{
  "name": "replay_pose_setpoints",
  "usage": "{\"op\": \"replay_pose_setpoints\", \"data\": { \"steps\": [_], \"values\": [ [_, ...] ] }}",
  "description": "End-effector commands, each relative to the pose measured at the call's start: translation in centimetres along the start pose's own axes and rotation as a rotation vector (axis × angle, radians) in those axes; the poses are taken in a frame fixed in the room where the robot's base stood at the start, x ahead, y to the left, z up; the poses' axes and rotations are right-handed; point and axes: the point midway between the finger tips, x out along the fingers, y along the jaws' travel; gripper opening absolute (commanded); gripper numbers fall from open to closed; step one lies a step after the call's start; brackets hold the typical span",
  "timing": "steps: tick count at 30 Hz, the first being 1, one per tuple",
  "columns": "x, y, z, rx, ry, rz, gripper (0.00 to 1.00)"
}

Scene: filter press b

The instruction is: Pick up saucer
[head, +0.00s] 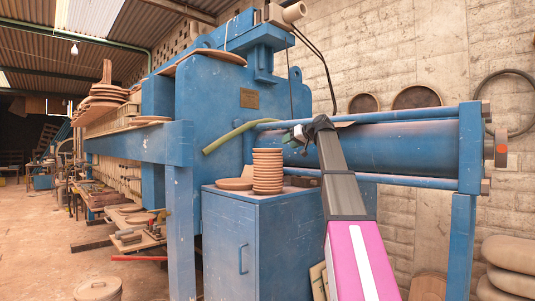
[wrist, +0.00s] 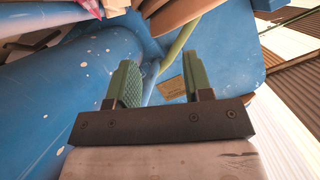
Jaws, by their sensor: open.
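Several round terracotta saucer-like dishes are in the head view; I cannot tell which one the task means. A low saucer (head: 233,184) lies flat on the blue cabinet, left of a tall stack of terracotta dishes (head: 267,171). My gripper (head: 294,135) is above and to the right of the stack in the picture, in front of the blue press. In the wrist view my gripper (wrist: 163,84) has its two green fingers apart with nothing between them. Brown rounded pieces (wrist: 180,14) show at the top there, cut off by the frame.
The blue cabinet (head: 246,240) stands before the blue press (head: 215,100). A green hose (head: 228,137) and a thick horizontal cylinder (head: 400,147) are close to my gripper. More discs lie on the beam (head: 150,121) and on the press top (head: 212,55). Floor at left is partly clear.

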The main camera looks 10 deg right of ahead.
Motion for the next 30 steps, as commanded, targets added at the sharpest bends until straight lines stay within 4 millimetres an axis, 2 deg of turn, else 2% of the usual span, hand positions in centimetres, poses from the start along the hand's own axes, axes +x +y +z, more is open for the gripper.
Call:
{"op": "replay_pose_setpoints", "data": {
  "steps": [3,11,18,21,27,29,30],
  "values": [
    [1.8,0.0,-0.1,0.0,-0.002,-0.001,0.46],
    [3.5,0.2,-0.1,0.001,-0.001,0.0,0.46],
    [6.8,0.3,-0.3,0.0,-0.001,0.0,0.46],
    [7.5,0.3,-0.2,0.0,-0.001,0.001,0.46],
    [7.5,0.3,-0.2,0.0,0.0,0.001,0.46],
    [7.5,0.3,-0.2,0.0,0.0,0.001,0.27],
    [7.5,0.3,-0.2,0.0,-0.001,0.001,0.14]
  ]
}}
